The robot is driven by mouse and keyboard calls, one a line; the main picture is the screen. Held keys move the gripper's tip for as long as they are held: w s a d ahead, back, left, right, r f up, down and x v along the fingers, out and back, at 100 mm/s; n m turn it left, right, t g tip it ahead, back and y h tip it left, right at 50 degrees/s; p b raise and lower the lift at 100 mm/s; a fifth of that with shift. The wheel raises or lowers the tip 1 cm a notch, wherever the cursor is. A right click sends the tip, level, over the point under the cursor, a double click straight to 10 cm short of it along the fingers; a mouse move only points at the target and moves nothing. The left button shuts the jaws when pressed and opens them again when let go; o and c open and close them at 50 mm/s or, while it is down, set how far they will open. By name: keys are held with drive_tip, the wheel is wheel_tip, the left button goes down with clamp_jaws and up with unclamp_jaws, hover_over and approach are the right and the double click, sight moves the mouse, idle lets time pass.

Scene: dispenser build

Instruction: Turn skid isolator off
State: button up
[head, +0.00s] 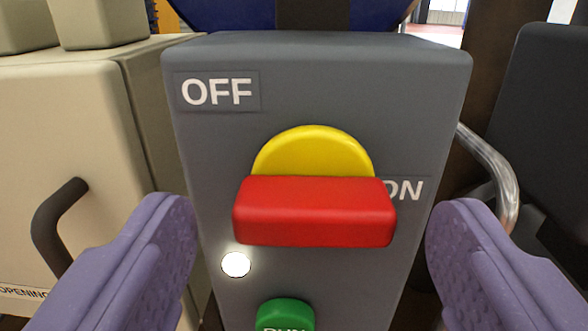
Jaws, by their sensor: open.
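The skid isolator is a grey box (300,80) facing me in the middle of the head view. Its red bar handle (315,212) lies nearly level across a yellow disc (313,152). The OFF label (217,91) is at the upper left; the ON label (405,190) is at the right, partly covered by the handle's right end. My gripper (318,235) is open, with one purple finger on each side of the box. The handle appears between the fingers, with a gap to each, and nothing is held.
A white lit lamp (236,264) and a green RUN button (286,314) sit below the handle. A beige cabinet (60,130) with a dark handle (58,220) stands at left. A chrome tube (492,170) and a dark seat-like object (550,120) are at right.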

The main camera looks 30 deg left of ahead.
drive_tip(key=shift+x, duration=0.85)
drive_tip(key=c, duration=1)
drive_tip(key=shift+c, duration=0.2)
